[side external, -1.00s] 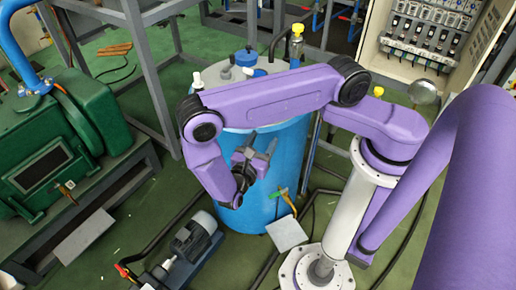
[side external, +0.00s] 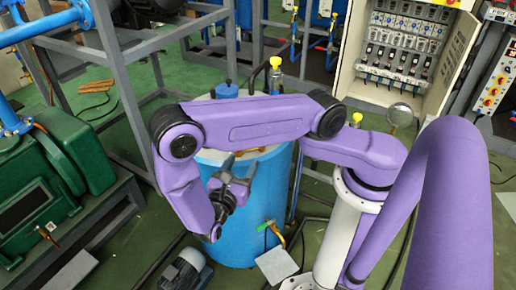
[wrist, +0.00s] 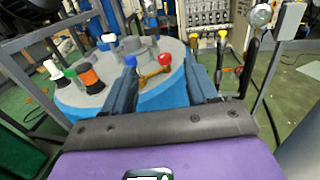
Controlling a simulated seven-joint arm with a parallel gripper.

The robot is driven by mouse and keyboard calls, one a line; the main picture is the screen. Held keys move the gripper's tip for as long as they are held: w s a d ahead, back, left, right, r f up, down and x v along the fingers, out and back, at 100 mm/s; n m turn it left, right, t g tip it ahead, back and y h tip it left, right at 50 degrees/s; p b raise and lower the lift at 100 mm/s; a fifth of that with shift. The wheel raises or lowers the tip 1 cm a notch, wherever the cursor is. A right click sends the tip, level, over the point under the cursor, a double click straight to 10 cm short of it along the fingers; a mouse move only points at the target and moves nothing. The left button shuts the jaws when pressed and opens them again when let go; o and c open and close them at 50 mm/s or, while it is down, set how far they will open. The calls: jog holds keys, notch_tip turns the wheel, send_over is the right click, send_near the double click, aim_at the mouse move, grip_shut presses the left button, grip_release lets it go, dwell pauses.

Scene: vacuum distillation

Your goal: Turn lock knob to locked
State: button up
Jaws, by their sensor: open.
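No part is clearly marked as the lock knob, so I cannot tell which one it is. In the wrist view, a red knob (wrist: 165,59) and a blue knob (wrist: 131,61) sit on a brass-coloured fitting (wrist: 153,76) on top of the blue tank (wrist: 165,98). My gripper (wrist: 160,62) is open, with its two dark fingers on either side of this fitting in the picture; no contact is visible. In the side view, my gripper (side external: 233,183) hangs in front of the blue tank (side external: 262,185), empty.
An open electrical cabinet (side external: 345,80) stands behind the tank. A green machine (side external: 50,180) and grey steel frames stand at the left. Other fittings, including an orange one (wrist: 89,76), crowd the tank lid.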

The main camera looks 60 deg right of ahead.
notch_tip(320, 180, up, 5)
jog(key=s+d+m+g+y, duration=0.1)
jog(key=s+d+m+g, duration=0.3)
jog(key=d+m+g, duration=0.45)
jog(key=s+d+m+g+y, duration=0.1)
jog(key=s+m+g+y, duration=0.45)
jog(key=m+y, duration=0.6)
jog(key=s+d+m+g+y, duration=0.2)
jog(key=s+m+g+y, duration=0.3)
jog(key=y, duration=1.1)
jog(key=d+m+t+h, duration=0.4)
jog(key=d+m+t, duration=0.1)
jog(key=m+t, duration=1.1)
jog(key=d+m+t+h, duration=0.4)
jog(key=m+t, duration=0.9)
jog(key=t, duration=0.4)
notch_tip(320, 180, down, 11)
jog(key=w, duration=0.1)
jog(key=shift+y, duration=0.25)
jog(key=w+a, duration=0.1)
jog(key=w, duration=0.4)
jog(key=w+a, duration=0.1)
jog(key=w, duration=0.5)
jog(key=w+a, duration=0.1)
jog(key=w, duration=0.5)
jog(key=shift+a+r, duration=0.1)
jog(key=shift+a, duration=0.05)
